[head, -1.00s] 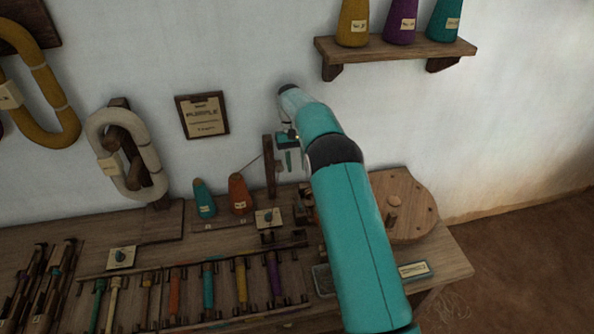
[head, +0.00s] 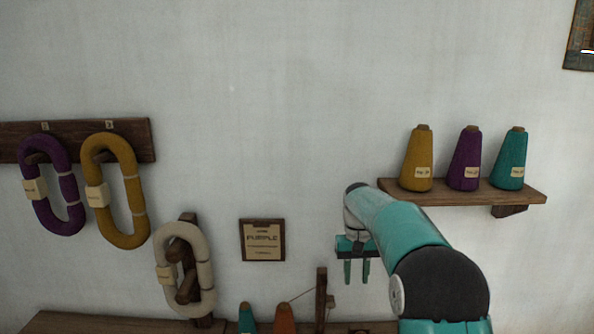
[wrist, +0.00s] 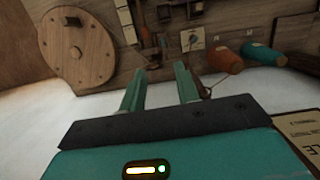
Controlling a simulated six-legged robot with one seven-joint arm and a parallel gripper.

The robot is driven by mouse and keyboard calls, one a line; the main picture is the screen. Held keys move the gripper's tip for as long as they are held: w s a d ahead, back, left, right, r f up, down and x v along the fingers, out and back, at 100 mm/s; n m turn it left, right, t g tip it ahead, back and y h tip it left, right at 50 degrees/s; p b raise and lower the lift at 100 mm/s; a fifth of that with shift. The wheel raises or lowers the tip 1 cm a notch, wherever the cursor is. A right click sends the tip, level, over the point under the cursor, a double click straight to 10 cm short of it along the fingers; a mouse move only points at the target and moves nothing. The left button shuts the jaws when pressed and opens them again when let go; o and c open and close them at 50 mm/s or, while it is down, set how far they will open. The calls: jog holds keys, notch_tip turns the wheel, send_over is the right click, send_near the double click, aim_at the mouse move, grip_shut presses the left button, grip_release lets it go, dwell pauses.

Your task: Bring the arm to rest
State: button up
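My gripper (head: 357,272) hangs from my teal arm in front of the white wall, below the left end of the cone shelf. Its two teal fingers point down and stand apart with nothing between them. In the wrist view the gripper (wrist: 160,85) also shows open and empty, above the bench (wrist: 120,85). The fingers are clear of the bench and touch nothing that I can see.
A shelf (head: 525,193) with yellow, purple and teal cones is right of the gripper. A wooden post (head: 321,300) and orange cone (head: 285,319) stand below left. A framed sign (head: 262,240) and yarn hanks (head: 128,190) hang left. Wall space above is clear.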

jog(key=s+r+t, duration=0.4)
jog(key=s+r, duration=0.8)
jog(key=s, duration=0.4)
jog(key=s+f+t, duration=0.3)
jog(key=s, duration=1.5)
jog(key=shift+s+f+t, duration=0.2)
jog(key=shift+s+t, duration=0.1)
jog(key=shift+s, duration=0.1)
